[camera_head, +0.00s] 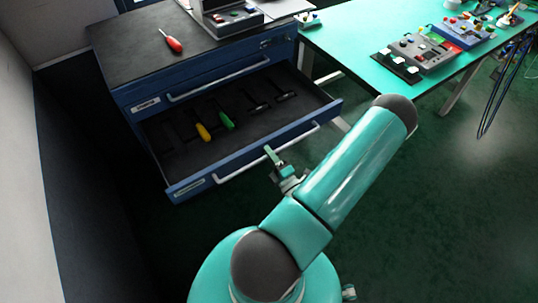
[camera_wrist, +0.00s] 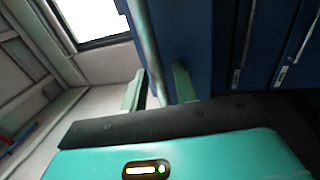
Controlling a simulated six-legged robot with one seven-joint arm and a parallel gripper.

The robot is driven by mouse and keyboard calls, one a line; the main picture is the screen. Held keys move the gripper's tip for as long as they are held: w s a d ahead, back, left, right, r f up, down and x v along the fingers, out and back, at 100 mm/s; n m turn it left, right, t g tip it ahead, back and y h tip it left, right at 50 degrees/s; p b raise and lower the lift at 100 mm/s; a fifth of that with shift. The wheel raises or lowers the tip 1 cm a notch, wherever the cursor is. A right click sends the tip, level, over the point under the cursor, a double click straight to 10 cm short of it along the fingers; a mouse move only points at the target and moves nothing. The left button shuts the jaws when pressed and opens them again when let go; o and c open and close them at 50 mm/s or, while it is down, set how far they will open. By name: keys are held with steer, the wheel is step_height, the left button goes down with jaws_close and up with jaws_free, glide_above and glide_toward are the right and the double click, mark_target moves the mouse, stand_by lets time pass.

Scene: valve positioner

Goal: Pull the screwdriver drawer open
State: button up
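The blue drawer (camera_head: 240,158) is the lower visible drawer of the cabinet and stands pulled out well forward. Inside lie a yellow-handled screwdriver (camera_head: 203,132), a green-handled screwdriver (camera_head: 227,121) and dark tools. Its light bar handle (camera_head: 240,170) runs along the front. The bar is close to the left finger, with a gap on the right; contact is unclear.
A closed drawer (camera_head: 215,85) with its own handle sits above. A red screwdriver (camera_head: 170,41) lies on the dark cabinet top (camera_head: 125,50). A green table (camera_head: 345,45) with control boxes stands at right. The dark floor (camera_head: 420,220) at lower right is clear.

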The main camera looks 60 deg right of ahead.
steer(key=v, duration=1.3)
steer(key=shift+s+a, duration=0.2)
steer(key=shift+s, duration=0.1)
